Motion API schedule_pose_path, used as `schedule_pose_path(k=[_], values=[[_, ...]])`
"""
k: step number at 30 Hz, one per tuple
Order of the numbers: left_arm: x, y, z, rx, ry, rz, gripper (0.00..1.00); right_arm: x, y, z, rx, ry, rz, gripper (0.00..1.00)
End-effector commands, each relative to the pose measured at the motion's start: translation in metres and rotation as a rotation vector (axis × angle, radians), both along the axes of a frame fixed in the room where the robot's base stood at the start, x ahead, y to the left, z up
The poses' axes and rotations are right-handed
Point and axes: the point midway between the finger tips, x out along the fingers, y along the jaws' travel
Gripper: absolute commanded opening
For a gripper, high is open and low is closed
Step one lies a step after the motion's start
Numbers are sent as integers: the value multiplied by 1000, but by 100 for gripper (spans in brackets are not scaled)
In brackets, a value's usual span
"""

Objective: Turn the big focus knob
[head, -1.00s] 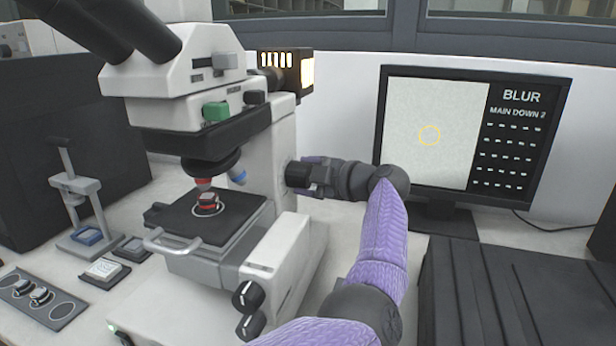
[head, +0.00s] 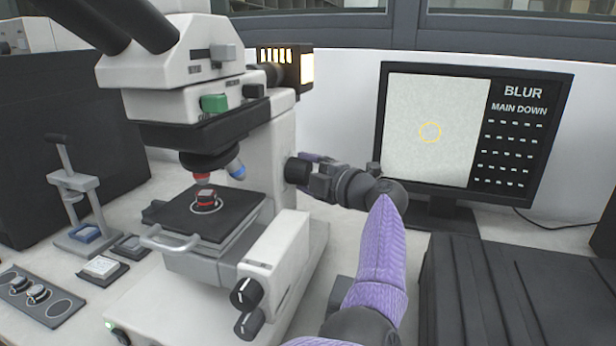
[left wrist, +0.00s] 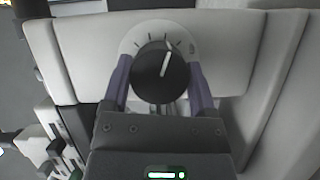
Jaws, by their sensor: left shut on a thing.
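The big focus knob (head: 297,171) is a black round knob on the side of the white microscope (head: 262,165). In the left wrist view the knob (left wrist: 161,74) has a white pointer line tilted slightly right of upright, over a pale dial with tick marks. My left gripper (head: 308,170) is at the knob. Its two purple fingers (left wrist: 160,82) lie on either side of the knob and are shut on it. My right gripper is not in view.
Two smaller black knobs (head: 247,307) sit low on the microscope's front. A small hand press (head: 77,205) stands at left. A dark ribbed case (head: 510,290) fills the lower right.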

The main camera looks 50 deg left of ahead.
Motion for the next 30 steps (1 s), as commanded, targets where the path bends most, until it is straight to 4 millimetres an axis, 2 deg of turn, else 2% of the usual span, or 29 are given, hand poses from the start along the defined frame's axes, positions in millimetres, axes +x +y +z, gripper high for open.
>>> schedule_pose_path(k=[12,27,28,30], values=[[0,0,-3,78,-143,0,15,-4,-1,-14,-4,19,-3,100],[0,0,-2,86,-159,1,15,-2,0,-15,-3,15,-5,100],[0,0,-2,86,-159,1,78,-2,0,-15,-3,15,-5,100],[0,0,-2,86,-159,1,93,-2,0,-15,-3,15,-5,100]])
